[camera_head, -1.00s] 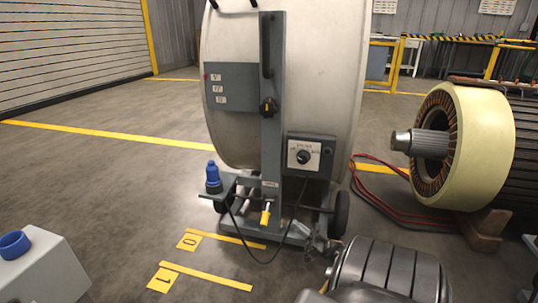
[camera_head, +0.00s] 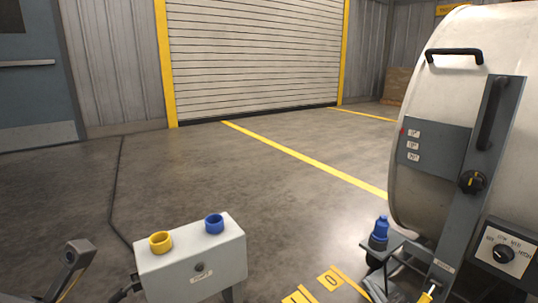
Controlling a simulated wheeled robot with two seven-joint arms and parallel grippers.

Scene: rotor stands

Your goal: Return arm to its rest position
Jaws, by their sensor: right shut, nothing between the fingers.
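My right gripper (camera_head: 503,293) shows at most as a small part at the bottom right edge, low in front of the large pale drum stand (camera_head: 448,150); its fingers are hard to make out, and no object shows in it. The rest of my right arm is out of view. A blue-topped plug (camera_head: 379,233) stands upright on the drum stand's small side shelf.
A control box (camera_head: 506,254) with a knob sits on the drum stand. Yellow floor labels (camera_head: 330,281) lie between the stand and the grey box. A dark angular part (camera_head: 75,257) rises at lower left. The floor towards the roller shutter (camera_head: 255,60) is clear.

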